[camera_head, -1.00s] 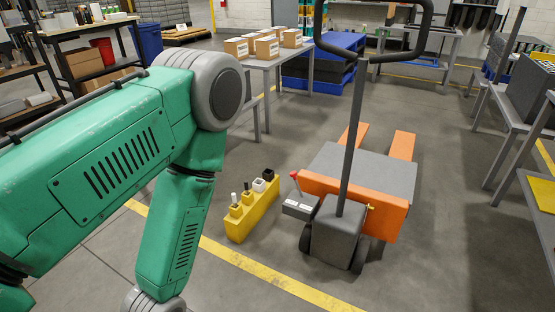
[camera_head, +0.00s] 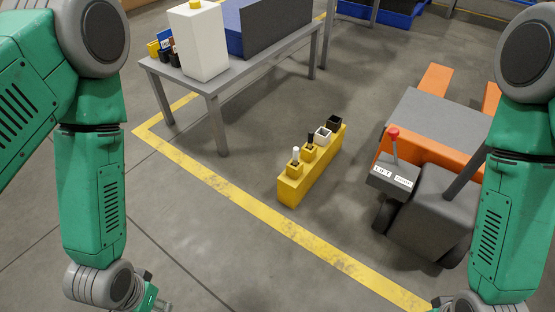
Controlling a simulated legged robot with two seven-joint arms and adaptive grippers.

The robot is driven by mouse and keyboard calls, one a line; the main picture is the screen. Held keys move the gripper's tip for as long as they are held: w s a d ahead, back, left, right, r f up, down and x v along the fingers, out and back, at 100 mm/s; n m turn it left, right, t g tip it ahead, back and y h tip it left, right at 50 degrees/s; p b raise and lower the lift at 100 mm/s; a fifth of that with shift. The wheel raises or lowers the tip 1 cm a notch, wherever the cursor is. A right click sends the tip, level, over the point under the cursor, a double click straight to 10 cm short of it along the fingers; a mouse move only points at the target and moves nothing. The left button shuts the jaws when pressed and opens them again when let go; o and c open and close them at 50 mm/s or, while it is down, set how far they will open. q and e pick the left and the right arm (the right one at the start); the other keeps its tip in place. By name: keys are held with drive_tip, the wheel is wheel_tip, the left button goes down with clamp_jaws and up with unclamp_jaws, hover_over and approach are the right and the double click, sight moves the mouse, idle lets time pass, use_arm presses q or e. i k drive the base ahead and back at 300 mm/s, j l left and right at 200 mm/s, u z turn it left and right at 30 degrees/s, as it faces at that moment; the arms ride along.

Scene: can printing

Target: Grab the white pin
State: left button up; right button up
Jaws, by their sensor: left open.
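A small white pin (camera_head: 296,155) stands upright in the nearest yellow socket of a low yellow block (camera_head: 316,172) on the floor. A black pin (camera_head: 310,139) stands in the socket behind it. A white square holder (camera_head: 323,133) and a black square holder (camera_head: 334,123) sit farther along the block. My left gripper (camera_head: 160,304) is only partly in view at the bottom edge, left of and well apart from the block. It is open, and no object shows in it. My right arm is at the right, with its gripper below the picture.
A grey table (camera_head: 262,59) with a white box (camera_head: 202,45) stands behind left. An orange pallet jack (camera_head: 432,160) with a grey lift control box (camera_head: 392,181) is right of the block. Yellow tape (camera_head: 225,187) crosses the floor, which is clear around the block.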

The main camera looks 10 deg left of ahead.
sight(296, 151)
drive_tip(key=i+j+z, duration=0.95)
drive_tip(key=i+j, duration=0.05)
drive_tip(key=i, duration=0.1)
